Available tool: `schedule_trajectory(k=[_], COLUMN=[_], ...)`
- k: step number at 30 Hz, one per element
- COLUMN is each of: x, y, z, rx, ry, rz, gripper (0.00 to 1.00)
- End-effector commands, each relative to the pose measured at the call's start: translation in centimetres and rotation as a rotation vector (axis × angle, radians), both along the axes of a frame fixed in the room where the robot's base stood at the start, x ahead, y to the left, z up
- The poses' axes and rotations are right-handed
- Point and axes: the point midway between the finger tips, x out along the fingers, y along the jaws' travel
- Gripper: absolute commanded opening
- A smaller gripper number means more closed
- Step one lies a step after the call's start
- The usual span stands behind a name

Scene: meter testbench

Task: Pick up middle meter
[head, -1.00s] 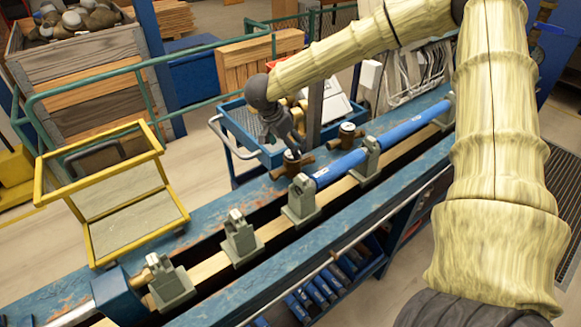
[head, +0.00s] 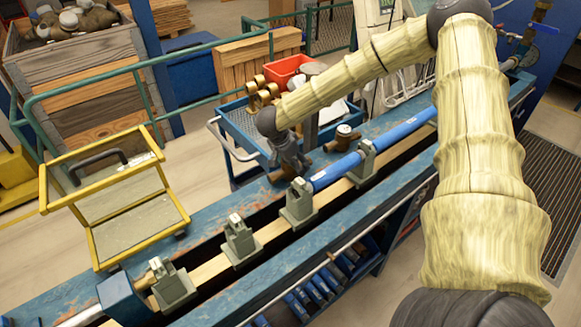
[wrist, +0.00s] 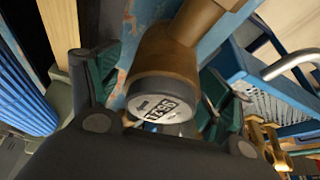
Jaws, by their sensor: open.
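A brass meter with a round white dial (wrist: 160,107) sits between the two fingers of my gripper in the wrist view. In the head view my gripper (head: 294,170) points down over this meter on the blue bench, hiding most of it; a brass pipe end (head: 277,177) shows beside the fingers. The fingers are open, one on each side of the meter body; I cannot tell whether they touch it. A second brass meter (head: 345,134) with a pale top stands on the bench farther right and back.
A blue pipe (head: 336,172) in grey clamps runs along the bench (head: 205,217) close to my gripper. A blue cart (head: 240,128) with a red bin (head: 292,70) and brass parts stands behind. A yellow-framed cart (head: 130,210) is at left.

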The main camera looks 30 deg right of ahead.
Motion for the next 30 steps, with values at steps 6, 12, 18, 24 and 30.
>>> schedule_trajectory(k=[6, 12, 18, 24, 30], x=[0.06, 0.06, 0.06, 0.12, 0.11], y=[-0.26, -0.25, -0.24, -0.24, -0.24], z=[-0.58, -0.60, -0.58, -0.48, -0.47], rx=[0.000, 0.000, 0.000, -0.001, -0.001], ry=[0.000, 0.000, 0.000, -0.002, -0.001], rz=[0.000, 0.000, 0.000, 0.001, 0.000], gripper=[0.79, 0.75, 0.39, 0.04, 0.04])
